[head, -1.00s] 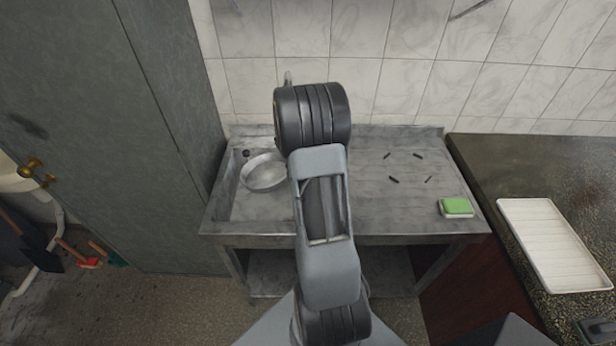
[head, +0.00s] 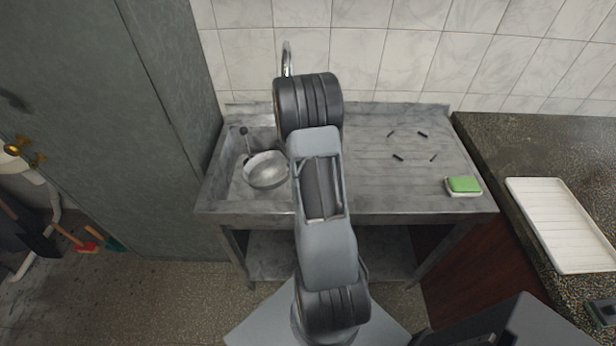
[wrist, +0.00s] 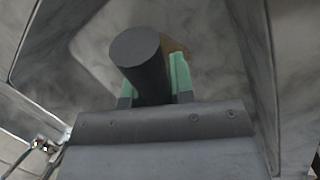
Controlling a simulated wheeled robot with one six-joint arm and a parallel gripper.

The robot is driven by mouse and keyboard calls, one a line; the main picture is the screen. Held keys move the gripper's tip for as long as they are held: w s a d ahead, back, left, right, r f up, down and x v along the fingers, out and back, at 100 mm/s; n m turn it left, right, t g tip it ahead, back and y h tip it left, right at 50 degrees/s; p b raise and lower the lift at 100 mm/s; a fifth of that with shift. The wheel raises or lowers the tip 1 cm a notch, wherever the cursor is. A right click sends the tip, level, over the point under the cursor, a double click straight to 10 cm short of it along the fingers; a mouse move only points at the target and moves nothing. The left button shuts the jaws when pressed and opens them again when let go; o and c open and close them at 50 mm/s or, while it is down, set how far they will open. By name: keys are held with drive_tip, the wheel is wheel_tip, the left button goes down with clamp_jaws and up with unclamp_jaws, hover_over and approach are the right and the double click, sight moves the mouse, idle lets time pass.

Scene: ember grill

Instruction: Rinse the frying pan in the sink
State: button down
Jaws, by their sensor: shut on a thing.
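The frying pan (head: 266,168), a round light-metal dish, shows in the head view over the left basin of the steel sink (head: 228,190), just left of my arm. I cannot tell whether it touches the basin floor. In the wrist view the green fingers of my gripper (wrist: 153,84) are closed around a thick dark handle (wrist: 140,48), seen nearly end-on. The pan's bowl is not clear there. In the head view my arm hides my gripper and the handle. The chrome tap (head: 287,58) rises behind my arm; its lower part is hidden. Whether water runs cannot be told.
A green-and-white sponge (head: 463,185) lies on the ribbed drainboard (head: 385,185), with several small dark bits behind it. A white tray (head: 556,225) lies on the dark counter (head: 500,150) at right. A tall grey cabinet (head: 160,190) stands close on the left.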

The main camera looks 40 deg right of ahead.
drive_tip(key=shift+f+b, duration=4.1)
drive_tip(key=shift+f, duration=1.65)
wheel_tip(320, 180, up, 17)
drive_tip(key=p, duration=1.3)
drive_tip(key=shift+r, duration=0.2)
drive_tip(key=shift+r+p, duration=0.8)
drive_tip(key=shift+r, duration=1.8)
drive_tip(key=shift+r, duration=1.95)
